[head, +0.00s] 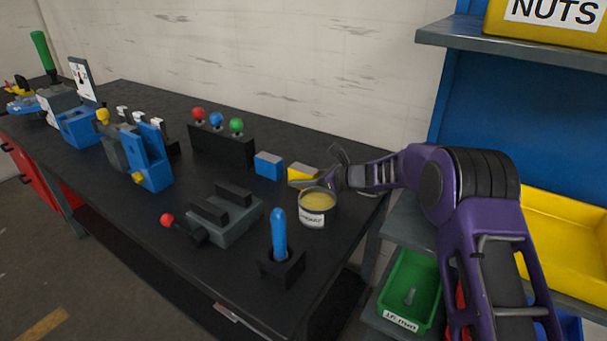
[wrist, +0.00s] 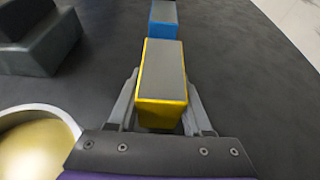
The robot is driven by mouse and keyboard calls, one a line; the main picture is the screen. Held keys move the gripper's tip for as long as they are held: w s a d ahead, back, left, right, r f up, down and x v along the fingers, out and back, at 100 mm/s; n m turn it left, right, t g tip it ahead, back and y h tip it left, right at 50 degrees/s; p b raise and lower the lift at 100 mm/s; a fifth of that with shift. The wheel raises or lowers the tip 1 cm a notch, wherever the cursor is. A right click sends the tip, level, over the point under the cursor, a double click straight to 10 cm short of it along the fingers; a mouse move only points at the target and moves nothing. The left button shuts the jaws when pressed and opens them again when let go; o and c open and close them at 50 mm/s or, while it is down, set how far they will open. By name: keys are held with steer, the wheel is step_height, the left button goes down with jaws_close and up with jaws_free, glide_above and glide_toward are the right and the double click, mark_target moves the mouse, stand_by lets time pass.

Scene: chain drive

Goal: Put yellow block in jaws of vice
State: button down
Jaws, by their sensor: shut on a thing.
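The yellow block (head: 301,174) with a grey top is near the back right of the black bench. It also fills the middle of the wrist view (wrist: 162,85). My gripper (head: 318,177) reaches in from the right and is shut on it, one finger on each side; in the wrist view the fingers (wrist: 160,105) flank the block. I cannot tell whether the block touches the bench. The vice (head: 226,214) is grey with two dark jaws and a red-knobbed handle (head: 167,220). It stands at the front left of my gripper, its jaws apart and empty.
A blue block (head: 269,165) lies just beyond the yellow one. A tin of yellow stuff (head: 317,207) stands close beside my gripper. A blue-handled tool in a black holder (head: 282,267) stands near the front edge. Red, blue and green knobs (head: 222,147) stand behind.

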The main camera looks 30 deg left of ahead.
steer(key=shift+r, duration=0.2)
steer(key=shift+f, duration=0.15)
steer(key=shift+c, duration=1.6)
jaws_free()
steer(key=shift+f, duration=0.15)
